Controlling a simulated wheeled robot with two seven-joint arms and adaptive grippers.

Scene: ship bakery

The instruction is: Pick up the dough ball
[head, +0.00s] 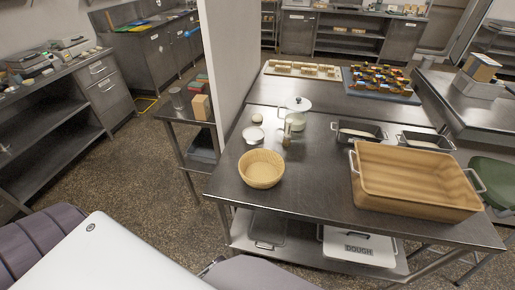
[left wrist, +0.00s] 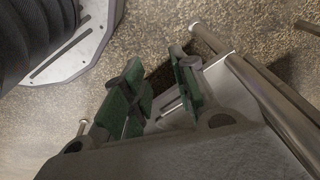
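I cannot make out a dough ball for certain. A small pale round thing (head: 253,135) lies on the steel table (head: 225,183), behind a woven basket (head: 261,168) that looks empty; I cannot tell whether it is dough or a dish. My right gripper is not in view.
A large wood-coloured bin (head: 415,183) with handles fills the table's right side. A pot with a lid (head: 297,104), a glass jar (head: 287,132) and two dark loaf pans (head: 358,132) stand behind. A partition wall (head: 228,60) rises at the table's left. The table's front middle is clear.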

